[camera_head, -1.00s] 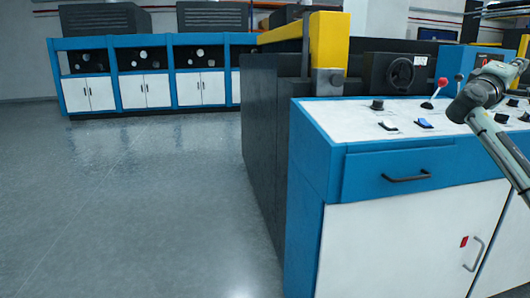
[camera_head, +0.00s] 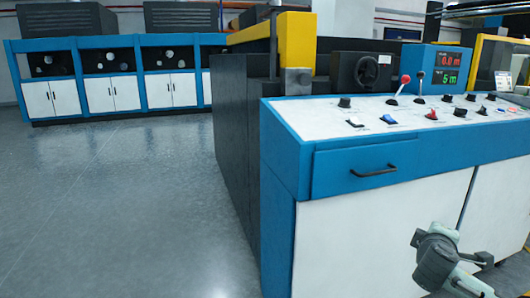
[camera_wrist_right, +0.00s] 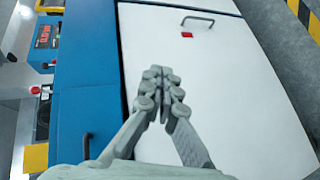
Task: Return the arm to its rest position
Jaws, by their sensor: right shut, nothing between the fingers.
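My right gripper (camera_wrist_right: 160,76) shows in the wrist view with its grey fingers together and nothing between them. It is in front of the white cabinet door (camera_wrist_right: 235,95), apart from or near it; the exact gap cannot be told. In the head view, part of my right arm (camera_head: 438,262) is low at the right, in front of the white cabinet front (camera_head: 350,240). The fingertips cannot be made out there. My left gripper is not in view.
The blue console has a white sloped panel (camera_head: 375,110) with knobs, switches and a red-knobbed lever (camera_head: 401,86). A digital display (camera_head: 447,69) stands behind it. A drawer handle (camera_head: 374,171) sticks out in front. The floor (camera_head: 110,210) at left is clear.

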